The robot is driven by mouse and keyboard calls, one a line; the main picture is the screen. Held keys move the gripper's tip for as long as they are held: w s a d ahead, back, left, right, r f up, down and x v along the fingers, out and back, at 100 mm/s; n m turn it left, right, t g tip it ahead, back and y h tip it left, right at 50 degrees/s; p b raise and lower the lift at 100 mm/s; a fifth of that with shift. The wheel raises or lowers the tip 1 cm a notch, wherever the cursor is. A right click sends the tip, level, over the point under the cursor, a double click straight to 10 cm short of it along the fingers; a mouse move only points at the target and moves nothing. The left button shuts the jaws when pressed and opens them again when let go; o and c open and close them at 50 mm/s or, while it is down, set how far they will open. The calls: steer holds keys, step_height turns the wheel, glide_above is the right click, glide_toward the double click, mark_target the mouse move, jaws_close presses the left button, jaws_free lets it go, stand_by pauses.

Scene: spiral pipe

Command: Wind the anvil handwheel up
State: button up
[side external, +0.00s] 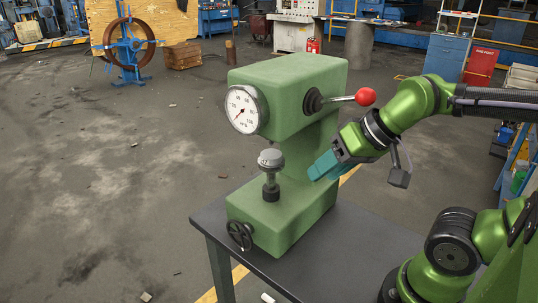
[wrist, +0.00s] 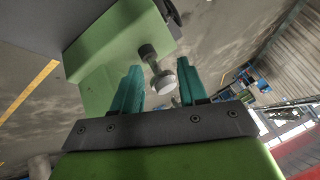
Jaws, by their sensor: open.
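The green hardness-tester-like machine (side external: 288,85) stands upright on a dark table. Its small black anvil handwheel (side external: 240,235) is low on the front of the base. Above the base, the anvil, a grey round cap (side external: 270,158) on a dark post, stands upright below the head. My gripper (side external: 322,168), with teal fingers, is at the machine's right side, higher than the handwheel and apart from it. In the wrist view its fingers are open and empty, with the anvil (wrist: 162,82) seen between them. A dark round part at the top edge there looks like the handwheel (wrist: 172,10), partly cut off.
A dial (side external: 243,110) is on the front of the head. The dark table (side external: 345,235) is bare beside the base.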

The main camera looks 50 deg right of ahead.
steer(key=o, duration=0.4)
steer(key=shift+a+f, duration=0.1)
steer(key=shift+a, duration=0.05)
steer(key=shift+c, duration=0.2)
steer(key=o, duration=0.7)
steer(key=w+a+f+n+g, duration=0.1)
steer(key=a, duration=0.1)
steer(key=w+a+f+n+g+h, duration=0.2)
steer(key=a+f, duration=0.1)
steer(key=shift+a+g, duration=0.3)
steer(key=w+a+r+n+t+y, duration=0.15)
steer(key=w+a+n+t, duration=0.25)
steer(key=w+a+n, duration=0.45)
steer(key=w+a+r+n+t+y, duration=0.1)
steer(key=w+a+r+n+t, duration=0.2)
steer(key=w+a+n, duration=0.6)
steer(key=w+a+r+n+g+y, duration=0.15)
steer(key=w+a+n+y, duration=0.4)
steer(key=n, duration=0.55)
steer(key=n+g+h, duration=1)
steer(key=n+h, duration=0.2)
steer(key=n, duration=1.5)
glide_toward(238, 233)
steer(key=x, duration=1.1)
steer(key=shift+w+f, duration=0.1)
